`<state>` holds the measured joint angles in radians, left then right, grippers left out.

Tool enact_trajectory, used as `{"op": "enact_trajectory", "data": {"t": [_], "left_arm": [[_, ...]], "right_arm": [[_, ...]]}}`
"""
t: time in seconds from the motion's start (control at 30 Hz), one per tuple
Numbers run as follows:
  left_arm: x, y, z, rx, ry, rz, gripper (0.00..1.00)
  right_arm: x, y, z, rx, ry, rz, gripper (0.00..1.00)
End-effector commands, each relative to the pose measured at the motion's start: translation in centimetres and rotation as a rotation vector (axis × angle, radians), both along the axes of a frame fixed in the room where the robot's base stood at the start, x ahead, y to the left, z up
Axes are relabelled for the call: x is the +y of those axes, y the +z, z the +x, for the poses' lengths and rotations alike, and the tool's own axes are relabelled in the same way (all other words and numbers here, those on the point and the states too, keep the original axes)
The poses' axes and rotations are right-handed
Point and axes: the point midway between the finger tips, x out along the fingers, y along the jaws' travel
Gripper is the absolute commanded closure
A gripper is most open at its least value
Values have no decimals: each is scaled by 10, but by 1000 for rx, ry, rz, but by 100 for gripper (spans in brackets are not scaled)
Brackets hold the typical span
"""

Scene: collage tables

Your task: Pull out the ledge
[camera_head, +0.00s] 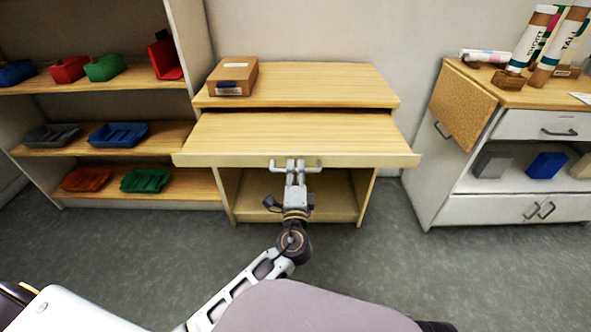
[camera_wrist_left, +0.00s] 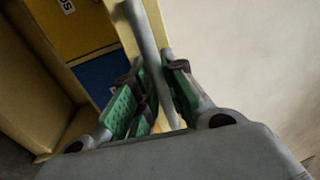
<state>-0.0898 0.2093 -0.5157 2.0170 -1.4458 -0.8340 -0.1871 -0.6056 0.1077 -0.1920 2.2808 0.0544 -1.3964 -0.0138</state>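The wooden ledge (camera_head: 290,133) extends out from under the top of the middle desk (camera_head: 330,82), toward me. A grey bar handle (camera_head: 312,167) runs along its front edge. My left gripper (camera_head: 295,172) is at this handle, with its fingers around the bar. In the left wrist view the handle (camera_wrist_left: 145,35) passes between the green-padded fingers of the gripper (camera_wrist_left: 158,95), which look closed on it. My right gripper is not in view.
A brown box (camera_head: 233,77) sits on the desk top at the back left. Shelves with coloured bins (camera_head: 120,134) stand at left. A cabinet with a folded-down wooden flap (camera_head: 463,103), tubes and blocks stands at right. Grey floor (camera_head: 370,250) is clear in front.

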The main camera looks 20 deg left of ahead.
Motion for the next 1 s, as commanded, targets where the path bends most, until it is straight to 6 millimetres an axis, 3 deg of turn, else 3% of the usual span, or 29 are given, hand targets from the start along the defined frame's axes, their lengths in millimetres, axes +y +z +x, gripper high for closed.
{"op": "enact_trajectory", "data": {"t": [0.13, 0.57, 0.77, 1.0], "left_arm": [[0, 0, 0, 0, 0, 0, 67], [0, 4, 0, -2, 1, -1, 67], [1, 17, 0, -3, 1, -3, 67], [0, 50, 0, -11, 1, -3, 64]], "right_arm": [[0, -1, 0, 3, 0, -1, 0], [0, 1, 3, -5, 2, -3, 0], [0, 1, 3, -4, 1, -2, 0], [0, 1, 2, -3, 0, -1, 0]]}}
